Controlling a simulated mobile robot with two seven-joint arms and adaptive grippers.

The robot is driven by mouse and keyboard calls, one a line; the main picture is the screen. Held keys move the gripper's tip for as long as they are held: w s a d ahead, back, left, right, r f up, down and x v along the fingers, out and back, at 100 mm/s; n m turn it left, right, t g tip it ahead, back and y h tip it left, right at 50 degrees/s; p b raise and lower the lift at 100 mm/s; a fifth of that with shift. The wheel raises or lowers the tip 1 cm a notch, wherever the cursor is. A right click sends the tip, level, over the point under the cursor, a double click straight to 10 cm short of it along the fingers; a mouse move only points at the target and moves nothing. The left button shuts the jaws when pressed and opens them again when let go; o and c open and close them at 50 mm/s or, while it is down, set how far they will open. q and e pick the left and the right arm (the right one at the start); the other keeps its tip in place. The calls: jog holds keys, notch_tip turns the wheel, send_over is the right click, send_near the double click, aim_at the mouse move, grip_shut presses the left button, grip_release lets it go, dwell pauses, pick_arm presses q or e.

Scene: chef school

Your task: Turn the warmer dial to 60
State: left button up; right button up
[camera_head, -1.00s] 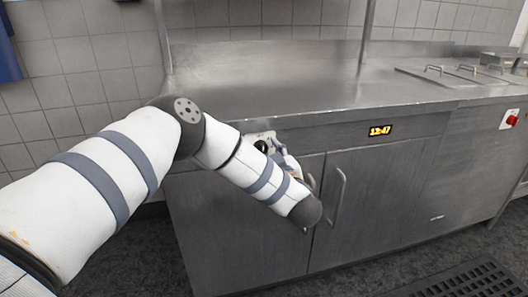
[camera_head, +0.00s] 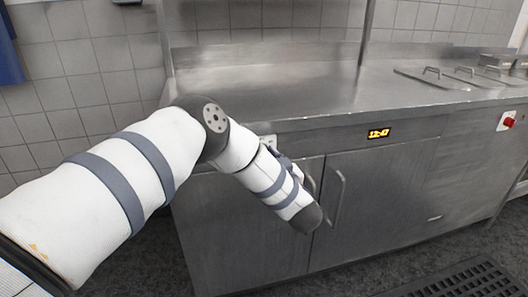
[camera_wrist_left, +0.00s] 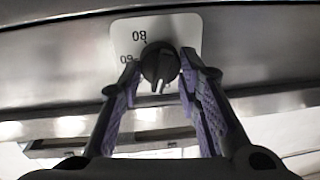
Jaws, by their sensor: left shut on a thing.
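The warmer dial is a round black knob (camera_wrist_left: 160,64) on a white plate (camera_wrist_left: 118,36) on the steel cabinet front. In the left wrist view the plate's numbers appear upside down; 80 and what looks like 60 are readable. My left gripper (camera_wrist_left: 161,72) is shut on the knob, with a purple-padded finger on each side. The knob's pointer setting is not clear. In the head view my left arm hides the knob, and only a corner of the plate (camera_head: 270,140) shows. My right gripper is in neither view.
The steel counter (camera_head: 300,95) above the dial is bare. A lit display (camera_head: 379,133) is to the right of the dial. Cabinet door handles (camera_head: 338,198) stick out below and right of my forearm. A red knob (camera_head: 509,122) is at the far right.

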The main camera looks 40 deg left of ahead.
pick_arm(q)
jog(key=shift+d+f+m+t+h, duration=0.15)
jog(key=shift+m+t, duration=0.1)
jog(key=shift+m, duration=2.55)
jog(key=shift+a+f+m+t+h, duration=0.15)
jog(key=shift+m+t, duration=0.15)
jog(key=shift+m, duration=2.5)
jog(key=shift+d+f+m+t, duration=0.15)
jog(key=shift+m+t, duration=0.1)
jog(key=shift+m, duration=2.55)
jog(key=o, duration=1.1)
jog(key=shift+o, duration=0.2)
jog(key=shift+r, duration=0.1)
